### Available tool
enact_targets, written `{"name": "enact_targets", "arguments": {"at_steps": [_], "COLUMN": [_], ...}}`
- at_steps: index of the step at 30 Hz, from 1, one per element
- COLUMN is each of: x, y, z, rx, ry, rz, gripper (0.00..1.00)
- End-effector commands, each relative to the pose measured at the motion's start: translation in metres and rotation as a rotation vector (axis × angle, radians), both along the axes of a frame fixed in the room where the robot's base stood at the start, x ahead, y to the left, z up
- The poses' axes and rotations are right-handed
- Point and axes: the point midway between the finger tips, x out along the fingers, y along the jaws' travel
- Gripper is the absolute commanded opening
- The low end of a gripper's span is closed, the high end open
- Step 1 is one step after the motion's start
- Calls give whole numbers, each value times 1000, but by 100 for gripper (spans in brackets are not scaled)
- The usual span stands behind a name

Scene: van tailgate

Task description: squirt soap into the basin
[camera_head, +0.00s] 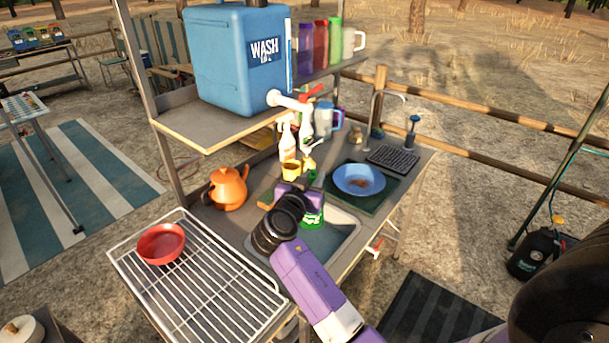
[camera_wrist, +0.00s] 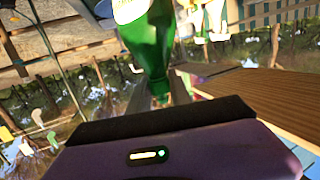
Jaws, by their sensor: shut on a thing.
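The green soap bottle (camera_head: 313,216) with a pale label is mostly hidden by my arm in the head view, at the near side of my purple gripper (camera_head: 300,193). In the wrist view my gripper (camera_wrist: 163,92) is shut on the green bottle (camera_wrist: 157,45), between its grey fingers. The bottle's white label (camera_wrist: 130,8) shows at the top of that view, and it narrows toward my palm. The metal basin (camera_head: 338,240) is sunk in the counter, and the bottle appears above its far left part. I see no stream of soap.
A blue wash jug (camera_head: 235,55) stands on the upper shelf. An orange kettle (camera_head: 228,188), a yellow cup (camera_head: 291,171) and spray bottles stand behind. A blue plate (camera_head: 358,180) is right. A wire rack (camera_head: 200,290) with a red bowl (camera_head: 162,244) is left.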

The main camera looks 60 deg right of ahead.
Motion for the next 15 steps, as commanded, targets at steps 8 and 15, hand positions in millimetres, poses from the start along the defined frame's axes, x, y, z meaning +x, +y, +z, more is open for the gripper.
{"name": "enact_targets", "arguments": {"at_steps": [8, 15], "x": [1, 3], "y": [1, 2], "z": [-14, -29], "rx": [38, 81], "ry": [-63, -133], "rz": [0, 0], "gripper": [0, 0]}}
